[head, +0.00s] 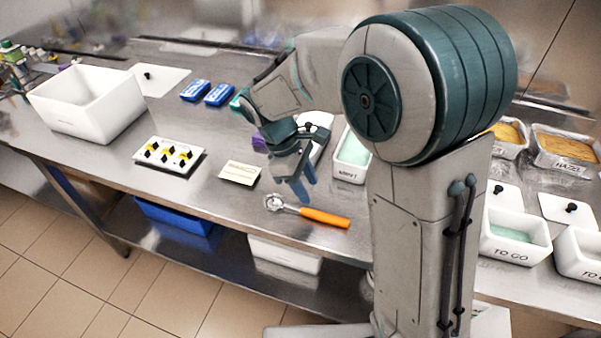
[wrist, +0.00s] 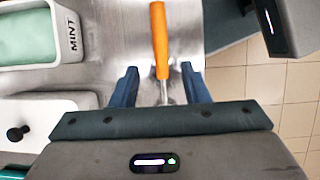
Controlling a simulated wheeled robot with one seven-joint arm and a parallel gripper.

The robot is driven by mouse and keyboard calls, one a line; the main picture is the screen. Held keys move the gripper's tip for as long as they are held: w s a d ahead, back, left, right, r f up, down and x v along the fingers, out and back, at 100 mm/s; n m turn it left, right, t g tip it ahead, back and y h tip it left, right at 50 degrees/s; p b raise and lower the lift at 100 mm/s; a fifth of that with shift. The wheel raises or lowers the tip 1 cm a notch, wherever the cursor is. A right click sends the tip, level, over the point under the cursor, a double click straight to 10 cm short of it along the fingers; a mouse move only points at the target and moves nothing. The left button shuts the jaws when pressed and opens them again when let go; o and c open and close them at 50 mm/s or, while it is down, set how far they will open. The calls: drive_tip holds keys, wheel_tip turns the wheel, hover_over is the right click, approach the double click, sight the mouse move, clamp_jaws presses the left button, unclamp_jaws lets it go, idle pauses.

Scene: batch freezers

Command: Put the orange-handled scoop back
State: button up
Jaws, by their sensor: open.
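The orange-handled scoop (head: 308,211) lies flat on the steel counter near its front edge, its metal head to the left and its orange handle to the right. My gripper (head: 301,187) is above the counter close behind the scoop, fingers pointing down. In the wrist view my gripper (wrist: 163,85) is open, with the blue fingers on either side of the scoop's line. There the orange handle (wrist: 159,40) points away between and beyond the fingertips, and the scoop's head is hidden behind the gripper body. Nothing is held.
A small card (head: 240,173) and a white tray with yellow and black pieces (head: 148,178) lie to the left. A white tub marked MINT (wrist: 38,52) stands beside the gripper. A large empty white bin (head: 112,107) stands further left. The counter's front edge is close to the scoop.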

drive_tip(key=v, duration=0.3)
drive_tip(key=shift+r, duration=0.2)
drive_tip(key=s+d+r+m+t+y, duration=0.3)
drive_tip(key=s+d+m+t+y, duration=0.1)
drive_tip(key=s+d+m, duration=0.9)
drive_tip(key=shift+d+m, duration=0.5)
drive_tip(key=shift+m, duration=0.1)
